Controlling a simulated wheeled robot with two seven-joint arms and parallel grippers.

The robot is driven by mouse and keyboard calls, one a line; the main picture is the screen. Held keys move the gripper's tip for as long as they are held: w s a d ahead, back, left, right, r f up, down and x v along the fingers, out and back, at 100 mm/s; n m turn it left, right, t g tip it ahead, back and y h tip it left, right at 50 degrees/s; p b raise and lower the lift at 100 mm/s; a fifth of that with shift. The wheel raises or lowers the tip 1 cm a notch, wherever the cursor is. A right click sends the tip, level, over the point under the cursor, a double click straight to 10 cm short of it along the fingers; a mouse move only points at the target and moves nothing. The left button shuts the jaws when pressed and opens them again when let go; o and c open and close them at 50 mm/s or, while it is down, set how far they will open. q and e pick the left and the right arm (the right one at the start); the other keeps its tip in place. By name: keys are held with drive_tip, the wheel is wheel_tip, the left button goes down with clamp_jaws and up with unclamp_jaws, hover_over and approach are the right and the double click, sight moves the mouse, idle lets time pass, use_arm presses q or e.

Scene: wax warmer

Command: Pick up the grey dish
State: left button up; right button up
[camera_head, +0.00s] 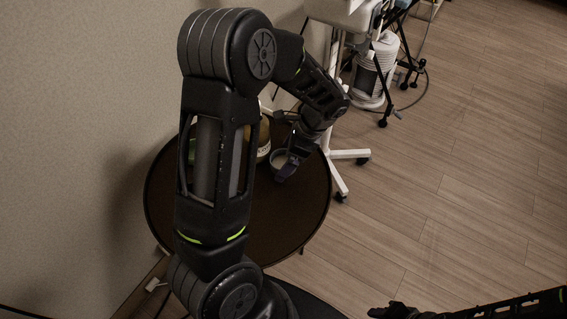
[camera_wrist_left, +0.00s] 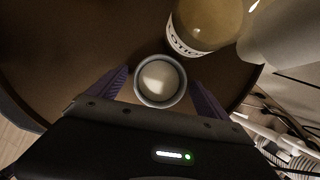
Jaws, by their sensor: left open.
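The grey dish (camera_wrist_left: 160,81) is a small round cup with pale contents. It stands upright on the dark round table (camera_head: 290,222) and also shows in the head view (camera_head: 278,158), partly hidden by my gripper. My left gripper (camera_wrist_left: 159,84) is open, with one finger on each side of the dish. I cannot tell whether the fingers touch it. In the head view the left gripper (camera_head: 284,146) reaches down over the dish. My right gripper (camera_head: 388,311) is low at the bottom right, away from the table; its jaws are unclear.
A labelled amber jar (camera_wrist_left: 205,25) stands close beside the dish. A pale object (camera_wrist_left: 285,35) stands right of the jar. A white wheeled stand (camera_head: 340,158) is just right of the table, and a wall is on the left. The wooden floor at right is clear.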

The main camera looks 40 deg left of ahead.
use_arm(q)
drive_tip(key=shift+c, duration=0.2)
drive_tip(key=c, duration=1.7)
drive_tip(key=shift+o, duration=0.2)
drive_tip(key=shift+r, duration=0.1)
drive_tip(key=shift+d+r, duration=0.25)
drive_tip(key=shift+r, duration=0.1)
wheel_tip(320, 180, up, 6)
drive_tip(key=shift+w+f+p, duration=0.1)
drive_tip(key=shift+p, duration=0.3)
drive_tip(key=w+d, duration=0.2)
drive_tip(key=d, duration=1.7)
drive_tip(key=shift+d+b, duration=0.25)
drive_tip(key=shift+b, duration=0.1)
